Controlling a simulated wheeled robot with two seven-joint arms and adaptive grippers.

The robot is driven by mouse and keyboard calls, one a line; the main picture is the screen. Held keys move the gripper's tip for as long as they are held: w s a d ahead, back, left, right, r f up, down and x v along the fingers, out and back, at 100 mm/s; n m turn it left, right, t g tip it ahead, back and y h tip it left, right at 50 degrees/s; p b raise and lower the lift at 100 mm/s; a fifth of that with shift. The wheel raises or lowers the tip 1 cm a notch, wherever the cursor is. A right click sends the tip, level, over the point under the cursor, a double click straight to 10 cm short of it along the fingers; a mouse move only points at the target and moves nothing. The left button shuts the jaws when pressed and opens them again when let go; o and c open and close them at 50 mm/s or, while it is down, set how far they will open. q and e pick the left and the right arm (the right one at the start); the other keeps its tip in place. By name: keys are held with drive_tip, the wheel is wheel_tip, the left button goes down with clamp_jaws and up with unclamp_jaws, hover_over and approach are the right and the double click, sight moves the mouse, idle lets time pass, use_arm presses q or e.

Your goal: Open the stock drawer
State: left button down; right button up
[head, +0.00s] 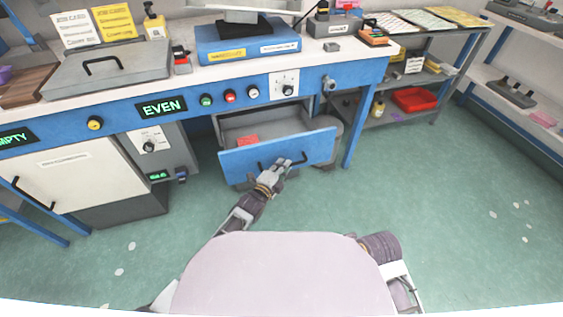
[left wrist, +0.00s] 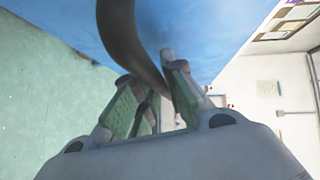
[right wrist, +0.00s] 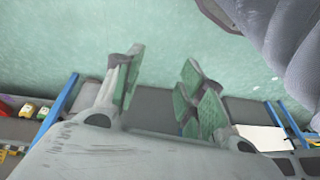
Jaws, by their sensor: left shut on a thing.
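The stock drawer (head: 240,162) has a blue front and hangs below the workbench. It stands pulled out, and its grey inside shows with a red item (head: 248,140) in it. A dark bar handle (head: 298,161) runs along its front. My left gripper (head: 277,165) is at the handle. In the left wrist view the dark curved handle (left wrist: 133,48) passes between the fingers of the left gripper (left wrist: 160,95), which are shut on it, close to the blue front. My right gripper (right wrist: 158,85) is open and empty above the green floor in the right wrist view; the head view does not show its fingers.
The workbench (head: 330,75) carries a blue box (head: 248,50) and a grey lidded case (head: 105,72). A white cabinet (head: 65,180) stands at the left. A shelf rack with a red bin (head: 415,99) stands at the right.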

use_arm(q)
drive_tip(key=shift+s+d+p, duration=0.2)
drive_tip(key=shift+s+p, duration=0.1)
drive_tip(key=shift+s, duration=0.3)
drive_tip(key=shift+s+d+p, duration=0.2)
drive_tip(key=shift+s+p, duration=0.05)
drive_tip(key=shift+s, duration=0.35)
use_arm(e)
drive_tip(key=shift+s+d+f+g, duration=0.1)
drive_tip(key=shift+f+g, duration=0.05)
drive_tip(key=shift+f, duration=0.4)
drive_tip(key=shift+s+d+f+g, duration=0.1)
drive_tip(key=shift+f+g, duration=0.05)
drive_tip(key=shift+f, duration=0.4)
drive_tip(key=shift+w+r, duration=0.1)
drive_tip(key=shift+w, duration=0.1)
use_arm(q)
drive_tip(key=c, duration=1.5)
unclamp_jaws()
drive_tip(key=shift+v, duration=6)
use_arm(e)
drive_tip(key=shift+s, duration=0.1)
use_arm(q)
drive_tip(key=shift+f, duration=0.1)
drive_tip(key=shift+a, duration=0.1)
